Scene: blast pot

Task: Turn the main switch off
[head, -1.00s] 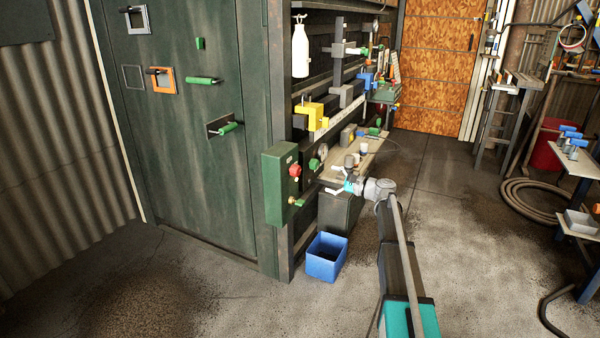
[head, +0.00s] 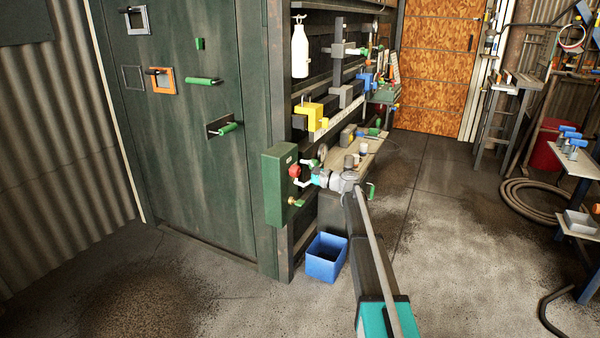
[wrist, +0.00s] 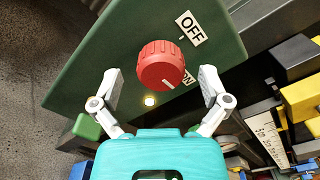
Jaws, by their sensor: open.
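The main switch is a red ribbed knob (wrist: 160,64) on the face of a green box (wrist: 75,75). An OFF label (wrist: 191,28) and a partly hidden ON label (wrist: 188,78) sit beside it. The knob's white mark points towards the ON label. In the head view the red knob (head: 294,171) is on the green box (head: 281,190) at the end of the rack. My gripper (wrist: 160,76) is open, one finger on each side of the knob, seemingly short of it. It also shows in the head view (head: 305,173); contact cannot be told.
A green handle (head: 297,203) juts from the box's lower part. A blue bin (head: 326,258) stands on the floor below. A yellow block (head: 310,113) sits on the rack behind.

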